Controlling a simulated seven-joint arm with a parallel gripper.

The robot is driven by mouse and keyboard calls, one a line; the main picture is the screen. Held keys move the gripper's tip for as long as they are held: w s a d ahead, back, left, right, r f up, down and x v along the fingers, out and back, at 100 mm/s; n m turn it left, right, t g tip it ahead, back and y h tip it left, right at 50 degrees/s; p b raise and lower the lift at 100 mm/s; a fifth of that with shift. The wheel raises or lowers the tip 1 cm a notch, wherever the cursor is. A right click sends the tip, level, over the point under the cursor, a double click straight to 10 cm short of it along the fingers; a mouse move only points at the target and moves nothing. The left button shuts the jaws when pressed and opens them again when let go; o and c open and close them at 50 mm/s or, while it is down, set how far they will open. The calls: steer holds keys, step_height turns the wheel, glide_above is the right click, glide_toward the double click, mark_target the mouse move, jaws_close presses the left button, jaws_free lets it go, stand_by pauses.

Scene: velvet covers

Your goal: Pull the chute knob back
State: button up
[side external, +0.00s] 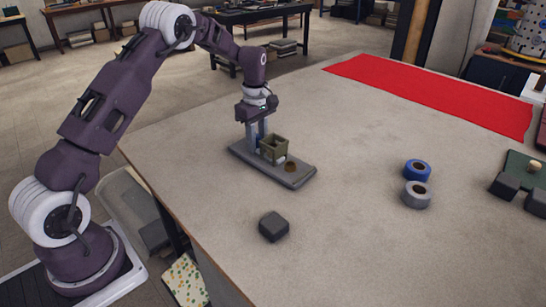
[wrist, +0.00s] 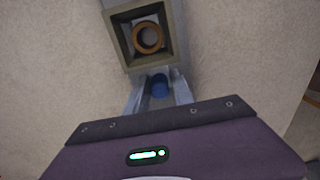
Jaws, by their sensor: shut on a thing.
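The chute (side external: 273,149) is an olive, square, open-topped box on a long grey base (side external: 297,181) on the table. In the wrist view the chute (wrist: 120,36) is seen from above, with a brown ring (wrist: 137,38) inside its opening. My gripper (side external: 257,143) is just behind the chute, pointing down. In the wrist view my gripper (wrist: 160,90) is shut with its grey fingers on both sides of a blue knob (wrist: 160,85). The fingers partly hide the knob. A round brown spot (side external: 290,166) shows on the base in front of the chute; I cannot tell if it is a hole.
A dark grey block (side external: 273,226) lies near the table's front edge. A blue roll (side external: 417,170) and a grey roll (side external: 416,195) stand to the right. A red cloth (side external: 440,95) lies along the far edge. A green board (side external: 522,168) with dark blocks is at far right.

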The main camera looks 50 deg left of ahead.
mark_target(244, 142)
steer(key=shift+s+a, duration=0.2)
steer(key=shift+a, duration=2.85)
steer(key=o, duration=1.7)
step_height(244, 142, up, 7)
